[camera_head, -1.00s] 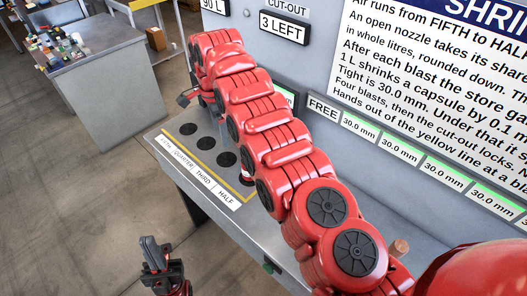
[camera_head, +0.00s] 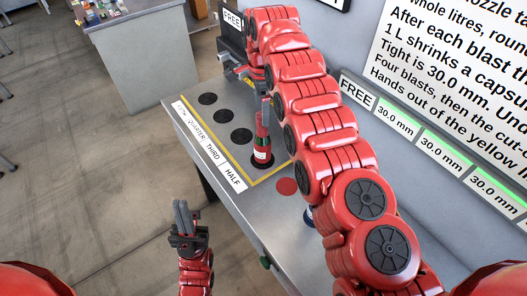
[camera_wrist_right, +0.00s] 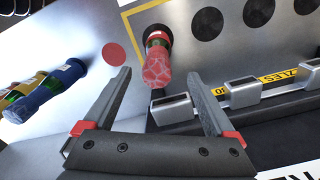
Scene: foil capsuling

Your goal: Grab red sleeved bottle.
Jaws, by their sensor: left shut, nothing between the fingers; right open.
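The red sleeved bottle (camera_head: 262,147) stands upright on the black disc nearest the HALF label, inside the yellow outline. In the right wrist view its crinkled red sleeve (camera_wrist_right: 158,72) points towards the camera, with green glass behind it. My right gripper (camera_wrist_right: 158,76) is open, its two fingers spread on either side of the bottle in that picture, with no visible contact. In the head view my right arm hides most of that gripper. My left gripper (camera_head: 183,212) is shut and empty, off the bench's front edge over the floor.
A red disc (camera_head: 286,186) lies right of the bottle. A blue bottle (camera_wrist_right: 46,93) stands beyond it, with yellow and red ones partly showing. Empty black discs (camera_head: 223,116) line the other side. A metal rail (camera_wrist_right: 240,92) with blocks lies near the right finger.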

